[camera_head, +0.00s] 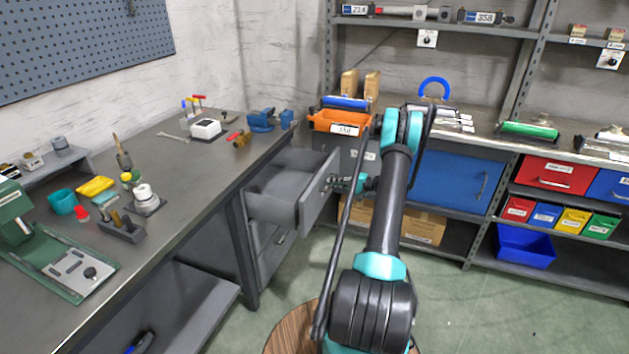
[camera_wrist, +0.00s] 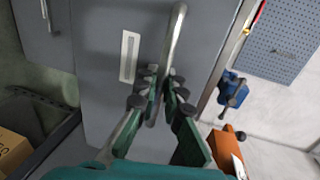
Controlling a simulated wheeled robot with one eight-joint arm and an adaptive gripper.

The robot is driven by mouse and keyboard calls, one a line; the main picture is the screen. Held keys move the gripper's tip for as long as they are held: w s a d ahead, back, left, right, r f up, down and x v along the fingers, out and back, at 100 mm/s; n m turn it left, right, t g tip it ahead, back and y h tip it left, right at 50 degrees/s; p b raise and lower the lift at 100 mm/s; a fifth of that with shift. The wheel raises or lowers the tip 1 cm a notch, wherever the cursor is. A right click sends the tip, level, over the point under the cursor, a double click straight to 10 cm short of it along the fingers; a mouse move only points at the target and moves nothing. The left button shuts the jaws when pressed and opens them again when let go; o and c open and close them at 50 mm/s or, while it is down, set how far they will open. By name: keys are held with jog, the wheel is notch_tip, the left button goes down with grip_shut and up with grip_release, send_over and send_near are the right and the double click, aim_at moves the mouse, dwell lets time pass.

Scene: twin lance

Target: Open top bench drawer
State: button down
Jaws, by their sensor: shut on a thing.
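The top bench drawer (camera_head: 317,195) is pulled well out from under the grey workbench (camera_head: 205,165). Its inside (camera_head: 275,190) shows and looks empty. In the wrist view the grey drawer front (camera_wrist: 100,65) fills the middle, with a pale label strip (camera_wrist: 129,56) and a metal bar handle (camera_wrist: 178,38). My gripper (camera_wrist: 160,92) is shut on this handle, with its fingers on either side of the bar. In the head view my gripper (camera_head: 338,184) is at the drawer front, and the handle is mostly hidden.
A lower drawer (camera_head: 276,243) beneath is shut. An orange bin (camera_head: 340,122) stands behind my arm, and cardboard boxes (camera_head: 424,227) sit low at the back. A blue vise (camera_head: 268,121) is on the bench corner. The green floor (camera_head: 480,310) at right is clear.

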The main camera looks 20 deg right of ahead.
jog(key=shift+f+v, duration=0.15)
jog(key=shift+v, duration=0.75)
jog(key=shift+f+v, duration=0.2)
jog(key=shift+v, duration=0.65)
jog(key=shift+f+v, duration=0.15)
jog(key=shift+v, duration=0.75)
jog(key=shift+s, duration=0.1)
jog(key=c, duration=1.6)
grip_release()
jog(key=shift+d, duration=0.1)
jog(key=v, duration=1.1)
jog(key=shift+s+d, duration=0.3)
